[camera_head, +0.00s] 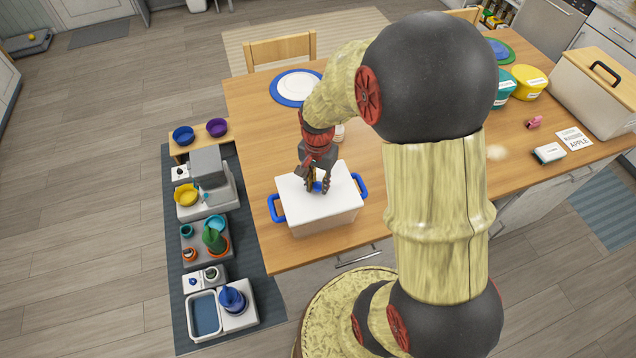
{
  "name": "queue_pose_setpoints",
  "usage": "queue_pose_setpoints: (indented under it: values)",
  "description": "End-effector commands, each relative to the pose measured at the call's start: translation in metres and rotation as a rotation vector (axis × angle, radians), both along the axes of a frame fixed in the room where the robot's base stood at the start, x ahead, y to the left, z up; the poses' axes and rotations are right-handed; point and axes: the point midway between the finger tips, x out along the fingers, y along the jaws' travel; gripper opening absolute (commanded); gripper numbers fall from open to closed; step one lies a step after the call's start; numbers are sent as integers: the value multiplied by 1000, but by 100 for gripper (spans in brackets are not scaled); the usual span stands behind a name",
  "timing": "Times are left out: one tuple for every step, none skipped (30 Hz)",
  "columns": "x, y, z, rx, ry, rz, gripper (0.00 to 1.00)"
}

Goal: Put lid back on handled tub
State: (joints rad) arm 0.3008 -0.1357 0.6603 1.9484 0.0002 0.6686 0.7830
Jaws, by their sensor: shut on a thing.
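The handled tub (327,221) is a white box with blue side handles, standing near the front left corner of the wooden table. Its white lid (296,201) lies over the tub's top and looks about level. I cannot tell whether it is fully seated. My gripper (318,190) points down over the middle of the lid and is shut on the lid's small blue knob (318,187). The fingers partly hide the knob. The tub's inside is hidden under the lid.
A blue-rimmed white plate (297,87) lies behind the tub. Teal and yellow tubs (527,82), a large cream bin (597,92) and small cards are at the table's right. Pet bowls and feeders stand on a dark floor mat (255,230) to the left.

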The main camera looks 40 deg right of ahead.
Motion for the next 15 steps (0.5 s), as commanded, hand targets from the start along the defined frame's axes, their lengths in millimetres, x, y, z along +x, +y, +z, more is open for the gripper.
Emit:
queue_pose_setpoints:
  values:
    - [0, 0, 0, 0, 0, 0, 0]
    - [0, 0, 0, 0, 0, 0, 0]
    - [0, 0, 0, 0, 0, 0, 0]
    - [0, 0, 0, 0, 0, 0, 0]
    - [0, 0, 0, 0, 0, 0, 23]
    - [0, 0, 0, 0, 0, 0, 26]
    - [0, 0, 0, 0, 0, 0, 27]
    - [0, 0, 0, 0, 0, 0, 29]
    - [0, 0, 0, 0, 0, 0, 31]
    - [0, 0, 0, 0, 0, 0, 33]
    - [0, 0, 0, 0, 0, 0, 35]
    - [0, 0, 0, 0, 0, 0, 37]
    - [0, 0, 0, 0, 0, 0, 39]
    - [0, 0, 0, 0, 0, 0, 40]
    - [0, 0, 0, 0, 0, 0, 43]
